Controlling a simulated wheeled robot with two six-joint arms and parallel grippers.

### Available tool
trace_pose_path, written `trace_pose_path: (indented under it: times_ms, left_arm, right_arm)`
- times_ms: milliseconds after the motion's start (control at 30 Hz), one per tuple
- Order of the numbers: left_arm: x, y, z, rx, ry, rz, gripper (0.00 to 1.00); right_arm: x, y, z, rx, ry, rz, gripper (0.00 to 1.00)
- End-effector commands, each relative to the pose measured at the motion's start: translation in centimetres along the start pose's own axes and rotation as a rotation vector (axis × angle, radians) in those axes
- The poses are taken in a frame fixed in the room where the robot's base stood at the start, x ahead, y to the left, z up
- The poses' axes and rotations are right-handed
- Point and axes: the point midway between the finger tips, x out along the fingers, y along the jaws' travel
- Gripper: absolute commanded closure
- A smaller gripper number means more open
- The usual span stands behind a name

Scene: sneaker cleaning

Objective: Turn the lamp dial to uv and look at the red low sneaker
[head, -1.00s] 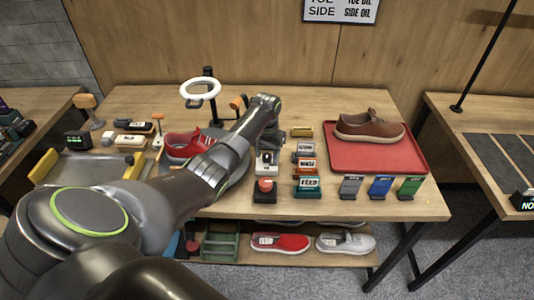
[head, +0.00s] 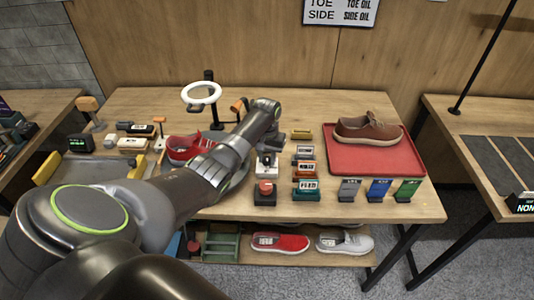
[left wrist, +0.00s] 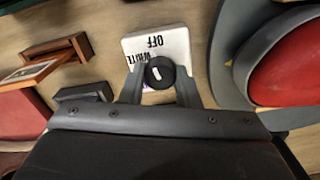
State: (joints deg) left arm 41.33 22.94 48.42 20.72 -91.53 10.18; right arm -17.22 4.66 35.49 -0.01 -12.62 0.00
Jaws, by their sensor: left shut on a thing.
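The lamp dial is a black knob (left wrist: 159,73) with a white mark on a white box (left wrist: 173,43) labelled OFF and WHITE; a purple label is mostly hidden. In the head view the white box (head: 266,171) stands right of my left forearm. My left gripper (left wrist: 160,80) is shut on the knob, one finger on each side. The red low sneaker (head: 183,147) sits on a grey round stand, partly behind my left arm; red also shows in the left wrist view (left wrist: 292,68). A white ring lamp (head: 202,104) stands above it. My right gripper is out of view.
A brown shoe (head: 367,129) lies on a red tray (head: 375,160) at right. Label blocks, a red-button box (head: 265,192) and coloured cards (head: 379,190) stand near the front edge. Another red sneaker (head: 279,242) and a white one (head: 345,243) are on the shelf below.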

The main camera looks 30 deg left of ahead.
Motion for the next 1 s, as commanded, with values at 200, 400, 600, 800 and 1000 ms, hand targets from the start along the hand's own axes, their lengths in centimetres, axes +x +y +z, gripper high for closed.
trace_pose_path:
  times_ms: [200,400,600,800,1000]
  left_arm:
    - [-0.6,0.0,-0.1,-0.197,0.001,0.0,0.94]
    - [-0.6,0.0,-0.1,-0.388,0.001,0.0,0.94]
    - [-0.5,0.0,-0.1,-0.578,0.002,0.0,0.94]
    - [-0.5,0.0,-0.1,-0.767,0.003,0.001,0.94]
    - [-0.4,0.0,-0.2,-0.958,0.004,0.001,0.94]
  right_arm:
    - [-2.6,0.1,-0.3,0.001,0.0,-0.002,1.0]
    - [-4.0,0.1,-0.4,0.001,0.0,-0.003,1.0]
    - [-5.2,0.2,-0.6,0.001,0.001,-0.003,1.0]
    - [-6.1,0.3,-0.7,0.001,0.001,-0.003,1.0]
    - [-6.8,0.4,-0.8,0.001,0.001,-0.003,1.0]
